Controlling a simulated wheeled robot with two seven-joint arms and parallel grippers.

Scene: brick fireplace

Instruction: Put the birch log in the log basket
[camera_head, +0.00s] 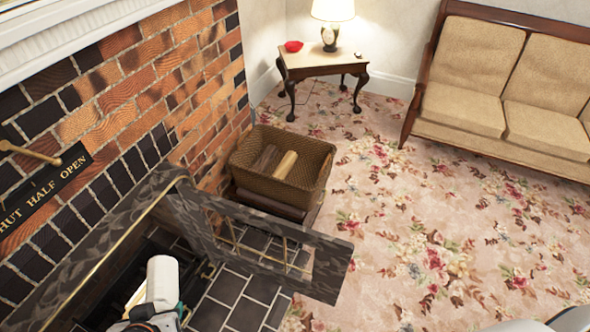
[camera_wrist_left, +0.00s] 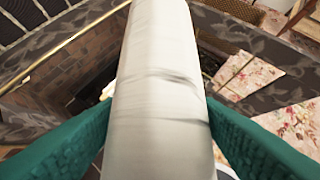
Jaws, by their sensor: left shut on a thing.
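The birch log (camera_head: 162,278) is a pale, white-barked cylinder with grey streaks. It stands roughly upright in my left gripper (camera_head: 158,313) at the bottom left of the head view. In the left wrist view the log (camera_wrist_left: 158,60) fills the middle, between the two green fingers of my left gripper (camera_wrist_left: 158,110). The log basket (camera_head: 308,170) is brown wicker and stands beyond the fireplace screen, up and right of the gripper. It holds a few other logs (camera_head: 284,166). My right gripper is not in view.
A dark patterned fireplace screen (camera_head: 325,264) with brass edging stands between my left gripper and the basket. The brick fireplace wall (camera_head: 150,75) is on the left. A small table (camera_head: 318,64) with a lamp and a sofa (camera_head: 490,110) are at the back. Flowered carpet is clear at right.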

